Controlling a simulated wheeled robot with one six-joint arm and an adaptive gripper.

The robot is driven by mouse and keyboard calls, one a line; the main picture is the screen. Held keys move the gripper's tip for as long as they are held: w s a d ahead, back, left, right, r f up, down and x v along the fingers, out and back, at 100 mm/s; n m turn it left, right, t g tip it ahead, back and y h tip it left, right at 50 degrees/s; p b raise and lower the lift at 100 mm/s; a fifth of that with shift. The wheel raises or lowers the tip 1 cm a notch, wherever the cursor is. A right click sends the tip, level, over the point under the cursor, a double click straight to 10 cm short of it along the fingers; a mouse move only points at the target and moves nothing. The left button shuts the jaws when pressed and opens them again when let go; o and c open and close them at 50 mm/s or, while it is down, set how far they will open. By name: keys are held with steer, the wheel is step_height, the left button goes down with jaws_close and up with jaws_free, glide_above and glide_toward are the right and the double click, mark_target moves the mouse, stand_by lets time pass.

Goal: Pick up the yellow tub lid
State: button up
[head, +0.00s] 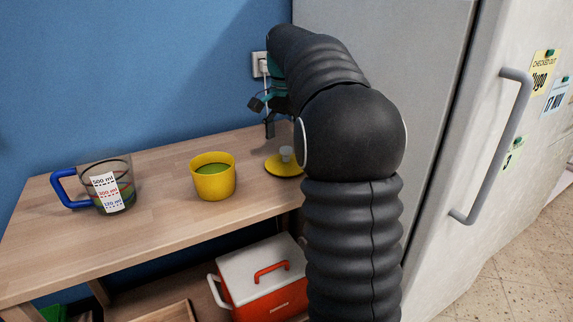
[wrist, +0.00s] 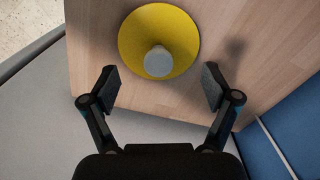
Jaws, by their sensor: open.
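The yellow tub lid (head: 283,168) lies flat on the wooden shelf top, its grey knob facing up, partly hidden by my arm in the head view. In the wrist view the yellow lid (wrist: 181,29) lies ahead of my gripper, with the grey knob (wrist: 158,62) just beyond the line between the fingertips. My gripper (wrist: 162,87) is open and empty, its two fingers spread wide. In the head view my gripper (head: 264,117) is above the shelf near the wall, mostly hidden behind my arm. The yellow tub (head: 214,183) stands upright and uncovered, green inside, left of the lid.
A measuring jug (head: 119,180) with a blue handle stands at the left of the wooden shelf top (head: 150,225). A red and white cooler (head: 262,270) sits below. A grey fridge (head: 430,60) stands close on the right. A wall socket (head: 259,66) is behind.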

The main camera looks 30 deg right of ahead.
mark_target(286, 148)
step_height(286, 148, down, 5)
steer(key=shift+d+r+b, duration=0.1)
steer(key=shift+d+b, duration=0.05)
steer(key=shift+b, duration=0.2)
steer(key=shift+c, duration=0.2)
steer(key=c, duration=1)
